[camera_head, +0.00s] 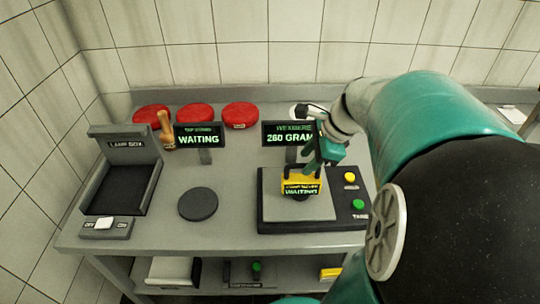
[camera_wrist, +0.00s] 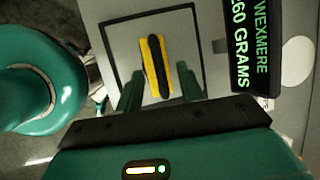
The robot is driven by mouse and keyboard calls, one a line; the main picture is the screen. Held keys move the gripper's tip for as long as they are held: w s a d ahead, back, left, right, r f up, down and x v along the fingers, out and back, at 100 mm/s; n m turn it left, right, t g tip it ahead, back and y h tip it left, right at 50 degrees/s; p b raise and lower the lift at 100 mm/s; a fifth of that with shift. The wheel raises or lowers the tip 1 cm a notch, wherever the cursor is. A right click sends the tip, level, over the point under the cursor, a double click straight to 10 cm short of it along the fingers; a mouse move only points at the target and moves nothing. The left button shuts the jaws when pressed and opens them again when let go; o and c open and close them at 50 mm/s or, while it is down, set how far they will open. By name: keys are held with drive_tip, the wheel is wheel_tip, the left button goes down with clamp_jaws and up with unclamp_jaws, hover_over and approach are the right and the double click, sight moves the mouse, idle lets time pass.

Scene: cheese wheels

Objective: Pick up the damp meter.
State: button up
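The damp meter appears to be the yellow block with a black handle on top and a small green-lettered display (camera_head: 301,186). It stands on the grey plate of the weighing scale (camera_head: 265,207). In the wrist view the yellow and black meter (camera_wrist: 157,66) shows from above. My gripper (camera_head: 318,158) is just above the meter in the head view. In the wrist view my gripper (camera_wrist: 160,83) is open, with one green finger on each side of the meter and gaps showing between. Whether the fingers are down at handle height is hard to tell.
The scale display (camera_head: 290,135) reads 260 grams. Yellow (camera_head: 350,177) and green (camera_head: 358,203) buttons sit at the scale's right. A dark disc (camera_head: 198,204), a lamp box (camera_head: 122,180), red wheels (camera_head: 195,113) and a wooden-handled tool (camera_head: 167,130) are farther left.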

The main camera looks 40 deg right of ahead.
sight(302, 165)
drive_tip(key=x, duration=0.4)
clamp_jaws()
drive_tip(key=shift+r, duration=0.1)
drive_tip(key=shift+r, duration=0.6)
drive_tip(key=r, duration=0.2)
drive_tip(key=shift+s+r, duration=0.25)
drive_tip(key=shift+r, duration=0.05)
drive_tip(key=s+r, duration=0.9)
drive_tip(key=s, duration=0.4)
drive_tip(key=shift+s+a, duration=0.25)
drive_tip(key=shift+a, duration=0.2)
drive_tip(key=shift+r, duration=0.1)
